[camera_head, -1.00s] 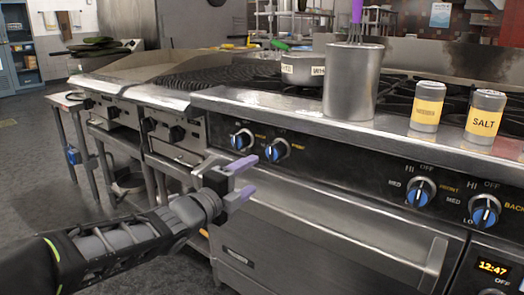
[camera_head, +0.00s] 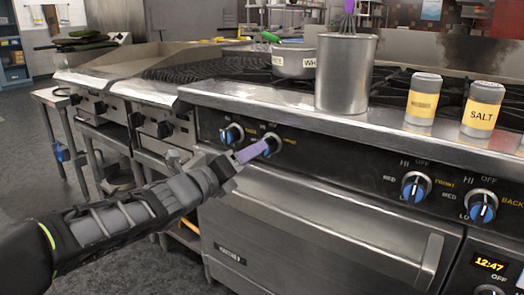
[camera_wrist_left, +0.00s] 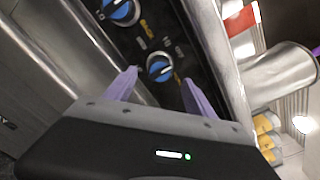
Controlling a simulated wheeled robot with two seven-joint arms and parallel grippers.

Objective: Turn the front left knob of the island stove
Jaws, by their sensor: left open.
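Two blue-and-silver stove knobs sit on the left of the black control panel: the left one (camera_head: 231,134) and the right one (camera_head: 270,144). The other knob (camera_wrist_left: 120,11) is near the top edge there. My right gripper is not in view.
Another knob pair, labelled front (camera_head: 415,186) and back (camera_head: 482,207), is at the panel's right. A metal pot (camera_head: 345,75), a yellow-labelled shaker (camera_head: 422,98) and a salt shaker (camera_head: 482,110) stand above the panel. An oven handle (camera_head: 330,225) runs below it.

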